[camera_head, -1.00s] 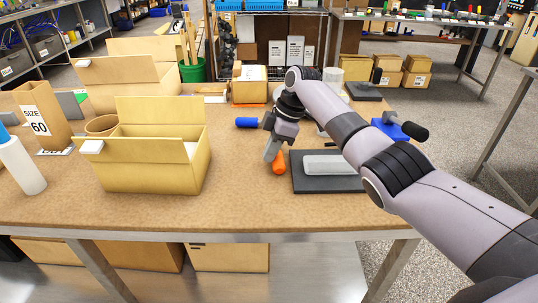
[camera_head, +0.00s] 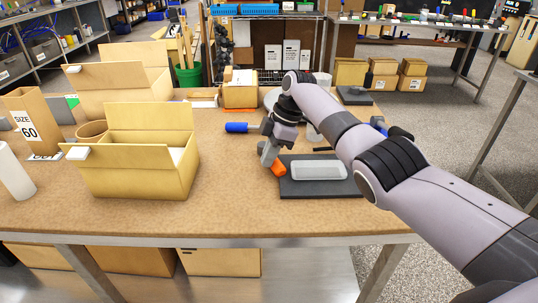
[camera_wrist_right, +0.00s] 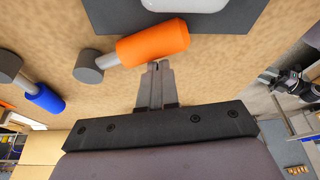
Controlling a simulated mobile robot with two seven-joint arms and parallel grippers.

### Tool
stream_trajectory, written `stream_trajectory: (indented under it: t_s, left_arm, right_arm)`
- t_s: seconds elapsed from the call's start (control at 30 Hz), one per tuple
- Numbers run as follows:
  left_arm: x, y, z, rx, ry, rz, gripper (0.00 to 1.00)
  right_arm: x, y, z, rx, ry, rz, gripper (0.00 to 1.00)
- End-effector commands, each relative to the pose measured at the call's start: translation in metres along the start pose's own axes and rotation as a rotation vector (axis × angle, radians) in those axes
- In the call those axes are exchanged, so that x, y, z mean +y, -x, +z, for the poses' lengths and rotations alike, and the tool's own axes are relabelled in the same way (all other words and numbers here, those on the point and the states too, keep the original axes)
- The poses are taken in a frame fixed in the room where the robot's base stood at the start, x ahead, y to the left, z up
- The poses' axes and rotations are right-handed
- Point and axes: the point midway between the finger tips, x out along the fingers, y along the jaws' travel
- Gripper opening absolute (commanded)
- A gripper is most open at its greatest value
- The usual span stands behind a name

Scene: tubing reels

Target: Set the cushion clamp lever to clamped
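An orange-handled lever (camera_head: 279,170) lies at the left edge of a dark plate (camera_head: 310,191) bearing a pale pad (camera_head: 319,170). The wrist view shows the orange handle (camera_wrist_right: 152,42), its short grey shaft and a round dark grey end (camera_wrist_right: 89,62). No label shows that it is the cushion clamp's lever. My right gripper (camera_head: 268,158) points down beside the orange handle. In the wrist view its fingers (camera_wrist_right: 157,66) are together, with tips at the handle's near side and nothing visible between them. Contact is unclear. My left gripper is out of view.
A similar blue-handled lever (camera_head: 237,127) lies behind, also in the wrist view (camera_wrist_right: 45,99). An open carton (camera_head: 135,180) stands left. A small carton (camera_head: 240,92) is at the back. My right arm partly covers a blue item (camera_head: 378,123). The front table strip is clear.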

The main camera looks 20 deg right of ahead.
Motion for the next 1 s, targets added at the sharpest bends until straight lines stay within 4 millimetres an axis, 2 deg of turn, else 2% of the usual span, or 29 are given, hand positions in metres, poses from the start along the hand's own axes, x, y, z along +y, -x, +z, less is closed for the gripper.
stream_trajectory:
  t_s: [0.03, 0.37, 0.53, 0.7, 0.73, 1.0]
  left_arm:
    - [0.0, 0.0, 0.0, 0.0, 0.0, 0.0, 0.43]
    - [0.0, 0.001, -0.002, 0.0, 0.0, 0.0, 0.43]
    - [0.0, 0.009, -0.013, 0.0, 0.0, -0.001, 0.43]
    - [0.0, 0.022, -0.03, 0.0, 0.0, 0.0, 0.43]
    - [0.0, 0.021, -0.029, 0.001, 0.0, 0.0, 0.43]
    - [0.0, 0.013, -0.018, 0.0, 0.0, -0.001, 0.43]
  right_arm:
    - [0.0, 0.0, 0.006, -0.011, -0.008, -0.002, 0.0]
    - [0.0, 0.001, 0.005, -0.013, -0.009, -0.001, 0.0]
    - [-0.003, 0.002, -0.011, -0.01, -0.007, -0.002, 0.0]
    - [-0.009, 0.003, -0.038, -0.005, -0.007, 0.0, 0.0]
    - [-0.008, 0.005, -0.039, -0.005, -0.009, 0.004, 0.0]
    - [-0.003, 0.066, -0.037, -0.003, -0.009, 0.008, 0.0]
